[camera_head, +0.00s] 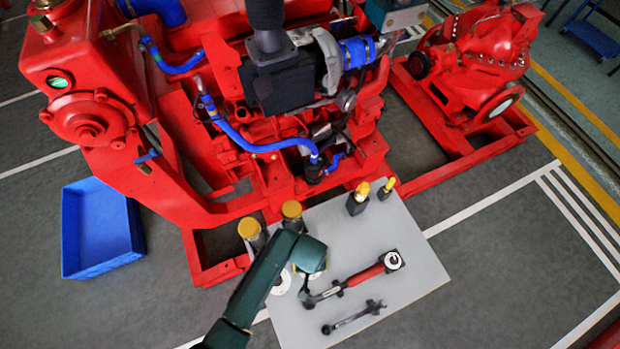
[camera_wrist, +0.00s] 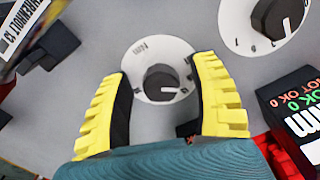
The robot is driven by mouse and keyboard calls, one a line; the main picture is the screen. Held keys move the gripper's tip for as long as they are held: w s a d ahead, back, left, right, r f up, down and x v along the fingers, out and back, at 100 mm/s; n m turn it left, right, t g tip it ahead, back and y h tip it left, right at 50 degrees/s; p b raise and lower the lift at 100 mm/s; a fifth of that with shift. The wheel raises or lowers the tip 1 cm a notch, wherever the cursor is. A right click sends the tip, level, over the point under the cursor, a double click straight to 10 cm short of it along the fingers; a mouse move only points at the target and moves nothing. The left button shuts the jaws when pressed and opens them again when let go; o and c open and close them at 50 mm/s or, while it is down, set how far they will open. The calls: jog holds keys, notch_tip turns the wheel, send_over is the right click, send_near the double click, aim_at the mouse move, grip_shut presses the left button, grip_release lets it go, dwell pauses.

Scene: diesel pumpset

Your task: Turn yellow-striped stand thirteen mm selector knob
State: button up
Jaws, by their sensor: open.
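In the wrist view, a round black selector knob (camera_wrist: 162,82) with a white pointer mark sits on a white dial plate (camera_wrist: 138,56). My gripper (camera_wrist: 162,72) is open, with one yellow ribbed finger on each side of this knob and a gap on both sides. A second black knob (camera_wrist: 278,17) on a white dial is at the upper right. A stand with a white label showing "13" (camera_wrist: 14,40) and a yellow edge is at the upper left. Which knob belongs to which stand I cannot tell. In the head view my arm hides the fingertips.
A dark box with "NOT OK" lettering (camera_wrist: 295,110) stands close right of my right finger. In the head view, the grey table (camera_head: 415,290) holds a red-handled wrench (camera_head: 360,277), a smaller dark tool (camera_head: 352,317) and yellow-capped items (camera_head: 358,198). The red pumpset (camera_head: 270,185) stands behind.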

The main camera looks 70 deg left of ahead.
grip_shut()
jog(key=shift+s, duration=0.1)
dwell(0.4)
jog(key=m+p, duration=0.2)
jog(key=shift+r+m+p, duration=0.1)
jog(key=shift+m+p, duration=0.2)
jog(key=shift+m, duration=0.1)
jog(key=m+p, duration=0.2)
jog(key=m, duration=0.1)
jog(key=shift+s+m, duration=0.1)
jog(key=shift+m, duration=0.2)
jog(key=m+p, duration=0.1)
jog(key=m, duration=0.2)
jog(key=shift+a+m+p, duration=0.1)
jog(key=shift+m+p, duration=0.2)
jog(key=shift+p, duration=0.05)
jog(key=shift+m+p, duration=0.6)
jog(key=shift+m, duration=1.3)
jog(key=shift+f, duration=0.2)
